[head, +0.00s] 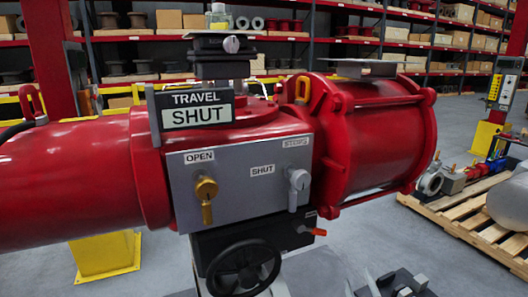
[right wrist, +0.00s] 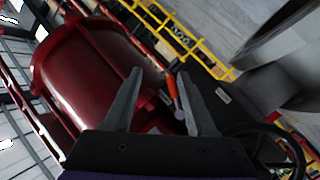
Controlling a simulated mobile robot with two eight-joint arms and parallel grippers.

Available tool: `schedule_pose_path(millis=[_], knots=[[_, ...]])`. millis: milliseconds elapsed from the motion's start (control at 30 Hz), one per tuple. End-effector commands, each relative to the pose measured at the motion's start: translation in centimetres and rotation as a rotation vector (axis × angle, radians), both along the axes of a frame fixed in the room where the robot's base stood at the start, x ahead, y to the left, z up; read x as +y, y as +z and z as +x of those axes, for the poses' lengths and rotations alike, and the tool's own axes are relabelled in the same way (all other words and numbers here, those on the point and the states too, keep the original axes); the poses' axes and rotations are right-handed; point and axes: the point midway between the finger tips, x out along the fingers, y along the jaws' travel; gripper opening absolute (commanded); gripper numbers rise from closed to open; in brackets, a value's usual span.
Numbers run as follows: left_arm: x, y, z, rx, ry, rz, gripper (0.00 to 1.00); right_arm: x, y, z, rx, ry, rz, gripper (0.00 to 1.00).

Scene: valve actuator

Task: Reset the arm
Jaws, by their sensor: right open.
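The red valve actuator (head: 380,130) fills the middle of the head view, with a sign (head: 197,107) reading TRAVEL SHUT. Its grey panel (head: 235,190) carries a gold lever (head: 206,198) under OPEN, pointing down, and a grey lever (head: 298,188) by SHUT and STOPS, also pointing down. Below the panel, a small orange-tipped lever (head: 313,231) sticks out rightward above a black handwheel (head: 243,268). My right gripper (head: 388,283) is low, right of the handwheel. In the right wrist view its fingers (right wrist: 159,73) are apart and empty, with the orange lever (right wrist: 172,92) showing beyond, between them. My left gripper is out of view.
A wooden pallet (head: 475,222) with equipment stands on the floor at the right. A yellow stand (head: 105,255) is under the actuator's left end. Shelves with boxes (head: 455,55) line the back. The floor between actuator and pallet looks clear.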

Motion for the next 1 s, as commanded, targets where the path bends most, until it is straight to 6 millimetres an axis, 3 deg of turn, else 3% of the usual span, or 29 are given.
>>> schedule_pose_path(millis=[167,400,500,667,1000], knots=[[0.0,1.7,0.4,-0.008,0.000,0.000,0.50,0.6,-3.4,-7.2,0.306,-0.153,0.254,0.56],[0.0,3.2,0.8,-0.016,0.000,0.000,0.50,4.4,-8.6,-18.4,0.718,-0.267,0.520,0.56],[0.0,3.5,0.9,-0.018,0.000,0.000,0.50,5.7,-9.7,-21.5,0.827,-0.283,0.575,0.56],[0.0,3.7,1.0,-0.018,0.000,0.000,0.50,6.5,-10.4,-23.5,0.900,-0.294,0.609,0.56],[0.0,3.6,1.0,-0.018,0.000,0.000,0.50,6.6,-10.5,-23.6,0.904,-0.295,0.610,0.56]])
